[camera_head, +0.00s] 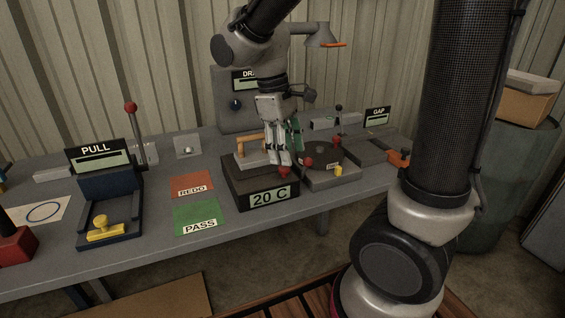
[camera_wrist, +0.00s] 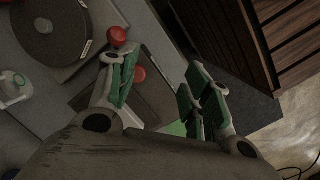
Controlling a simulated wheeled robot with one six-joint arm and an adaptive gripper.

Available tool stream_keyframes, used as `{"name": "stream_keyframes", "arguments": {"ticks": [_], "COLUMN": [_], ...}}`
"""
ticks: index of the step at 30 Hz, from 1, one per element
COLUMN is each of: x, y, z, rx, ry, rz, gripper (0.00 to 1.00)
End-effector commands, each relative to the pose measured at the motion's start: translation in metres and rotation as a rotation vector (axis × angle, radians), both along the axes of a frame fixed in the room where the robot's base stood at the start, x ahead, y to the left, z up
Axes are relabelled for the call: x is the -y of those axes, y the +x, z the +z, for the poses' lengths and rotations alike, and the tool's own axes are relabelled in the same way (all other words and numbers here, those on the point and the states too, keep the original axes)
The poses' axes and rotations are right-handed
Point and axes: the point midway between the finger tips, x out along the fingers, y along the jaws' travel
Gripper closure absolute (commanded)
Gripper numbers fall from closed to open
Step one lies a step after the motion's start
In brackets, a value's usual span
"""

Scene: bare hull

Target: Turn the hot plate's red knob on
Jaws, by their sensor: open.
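The hot plate (camera_head: 232,186) is a dark box on the table with a "20 C" display on its front. Its red knob (camera_head: 284,171) sits at the front right, just below my gripper (camera_head: 283,157). In the wrist view, my gripper (camera_wrist: 160,72) is open, with green-padded fingers apart and nothing held. A red knob (camera_wrist: 140,73) shows beside the left finger, partly hidden by it, on the inner side. I cannot tell whether the finger touches it. The gripper hides part of the hot plate in the head view.
A round dark disc device (camera_head: 325,156) stands right of the hot plate; its red ball (camera_head: 307,161) also shows in the wrist view (camera_wrist: 117,36). A green PASS mat (camera_head: 200,213) and red REDO mat (camera_head: 192,184) lie left. The PULL station (camera_head: 108,205) stands farther left.

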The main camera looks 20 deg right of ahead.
Motion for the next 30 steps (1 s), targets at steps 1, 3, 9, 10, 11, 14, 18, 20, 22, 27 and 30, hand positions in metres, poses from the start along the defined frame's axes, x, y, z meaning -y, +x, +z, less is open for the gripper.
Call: {"name": "stream_keyframes", "arguments": {"ticks": [1,3,9,10,11,14,18,20,22,27,30], "x": [-0.012,-0.023,-0.024,-0.023,-0.022,-0.019,-0.011,-0.007,-0.002,0.004,0.006], "y": [0.012,0.027,0.059,0.058,0.056,0.054,0.051,0.049,0.047,0.045,0.044], "z": [-0.008,-0.014,0.005,0.005,0.005,-0.002,-0.021,-0.031,-0.042,-0.061,-0.066], "rx": [-0.043,-0.091,-0.164,-0.176,-0.185,-0.195,-0.196,-0.196,-0.196,-0.192,-0.192], "ry": [-0.032,-0.07,-0.133,-0.136,-0.136,-0.133,-0.133,-0.133,-0.133,-0.132,-0.131], "rz": [0.078,0.185,0.445,0.465,0.479,0.5,0.499,0.499,0.498,0.496,0.496], "gripper": [0.51,0.51,0.51,0.51,0.51,0.51,0.51,0.51,0.51,0.51,0.51]}}
